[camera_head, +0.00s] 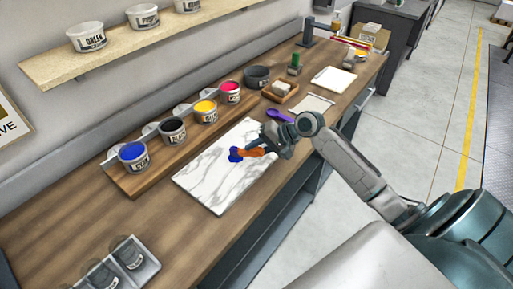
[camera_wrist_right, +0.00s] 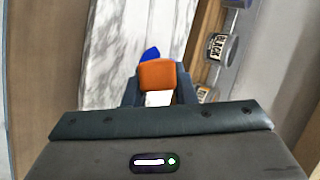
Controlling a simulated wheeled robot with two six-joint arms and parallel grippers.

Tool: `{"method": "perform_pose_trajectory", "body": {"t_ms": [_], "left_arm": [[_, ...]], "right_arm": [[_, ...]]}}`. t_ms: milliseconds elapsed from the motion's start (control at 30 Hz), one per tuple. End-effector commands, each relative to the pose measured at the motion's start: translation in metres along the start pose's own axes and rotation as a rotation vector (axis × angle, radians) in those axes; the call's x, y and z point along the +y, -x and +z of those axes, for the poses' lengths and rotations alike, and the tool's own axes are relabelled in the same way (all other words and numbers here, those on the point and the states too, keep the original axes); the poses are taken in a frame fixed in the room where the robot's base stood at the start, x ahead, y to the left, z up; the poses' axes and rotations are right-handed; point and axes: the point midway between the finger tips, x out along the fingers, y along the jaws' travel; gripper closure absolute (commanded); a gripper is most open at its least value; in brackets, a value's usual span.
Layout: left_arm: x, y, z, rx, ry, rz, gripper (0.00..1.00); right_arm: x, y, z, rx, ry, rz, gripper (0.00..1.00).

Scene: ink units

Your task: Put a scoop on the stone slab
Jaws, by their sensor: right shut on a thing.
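The white stone slab (camera_head: 213,184) with grey veins lies on the wooden bench in the head view; it also fills the upper left of the wrist view (camera_wrist_right: 115,55). My right gripper (camera_head: 263,149) is shut on a tool with an orange handle (camera_head: 249,152), held over the slab's right part. The tool's far end is blue (camera_head: 236,155); whether it touches the slab I cannot tell. In the wrist view the orange handle (camera_wrist_right: 157,75) sits between the fingers, with blue (camera_wrist_right: 151,54) beyond it. My left gripper is not in view.
A wooden rack behind the slab holds ink tubs: blue (camera_head: 133,153), black (camera_head: 173,130), yellow (camera_head: 205,111) and magenta (camera_head: 230,91). A dark bowl (camera_head: 257,77) and a purple tool (camera_head: 279,115) lie to the right. A grey tray of jars (camera_head: 145,265) stands at front left.

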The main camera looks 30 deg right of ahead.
Motion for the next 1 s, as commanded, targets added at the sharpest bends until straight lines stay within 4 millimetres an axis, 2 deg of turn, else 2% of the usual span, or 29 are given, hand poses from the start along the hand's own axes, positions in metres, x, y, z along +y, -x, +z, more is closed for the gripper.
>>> {"method": "perform_pose_trajectory", "body": {"t_ms": [1000], "left_arm": [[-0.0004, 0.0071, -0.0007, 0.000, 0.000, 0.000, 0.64]], "right_arm": [[-0.0001, 0.0002, 0.0001, 0.000, 0.000, 0.001, 1.00]]}}
